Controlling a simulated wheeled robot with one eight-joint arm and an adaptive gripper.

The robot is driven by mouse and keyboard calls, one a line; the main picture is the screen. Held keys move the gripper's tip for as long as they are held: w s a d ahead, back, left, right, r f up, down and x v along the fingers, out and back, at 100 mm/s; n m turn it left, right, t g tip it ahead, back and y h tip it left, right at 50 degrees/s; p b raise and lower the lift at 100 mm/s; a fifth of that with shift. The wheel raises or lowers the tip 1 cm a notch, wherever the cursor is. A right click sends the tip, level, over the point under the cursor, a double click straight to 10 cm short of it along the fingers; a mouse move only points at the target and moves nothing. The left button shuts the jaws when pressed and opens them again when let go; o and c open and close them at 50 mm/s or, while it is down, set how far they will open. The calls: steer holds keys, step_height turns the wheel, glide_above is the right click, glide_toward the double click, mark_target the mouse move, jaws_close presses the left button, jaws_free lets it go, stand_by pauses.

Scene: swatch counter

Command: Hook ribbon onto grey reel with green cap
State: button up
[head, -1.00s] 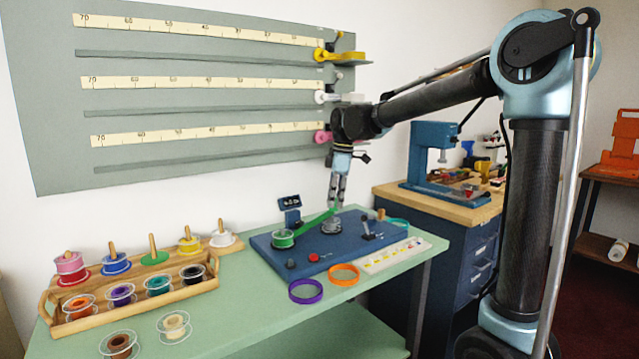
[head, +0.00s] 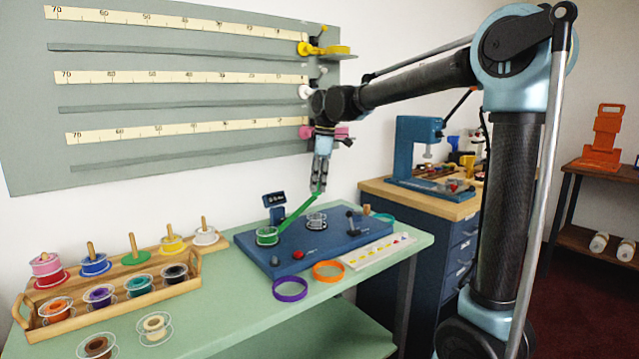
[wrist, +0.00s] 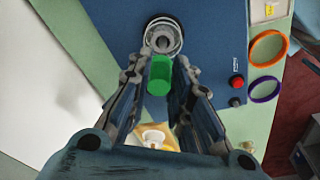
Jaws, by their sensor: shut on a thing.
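My gripper (head: 318,188) is shut on the free end of the green ribbon (head: 299,212) and holds it above the blue board (head: 345,240). The ribbon slants up from the green spool (head: 267,236) at the board's left. The grey reel (head: 316,221) stands on the board below my gripper, and I cannot make out a green cap on it. In the wrist view the ribbon end (wrist: 159,78) is between my fingertips (wrist: 163,62), with the grey reel (wrist: 163,38) just beyond it. The ribbon and reel look apart in the head view.
The board also bears a small display (head: 275,200), a red button (head: 298,254) and a black lever (head: 352,222). Purple (head: 290,288) and orange (head: 328,271) rings lie in front. A wooden rack (head: 115,300) of spools stands at left.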

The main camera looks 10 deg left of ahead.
steer(key=shift+f, duration=2.45)
steer(key=shift+s+f, duration=0.1)
steer(key=shift+f, duration=1.15)
steer(key=o, duration=1)
steer(key=shift+r, duration=0.1)
steer(key=shift+r, duration=3.4)
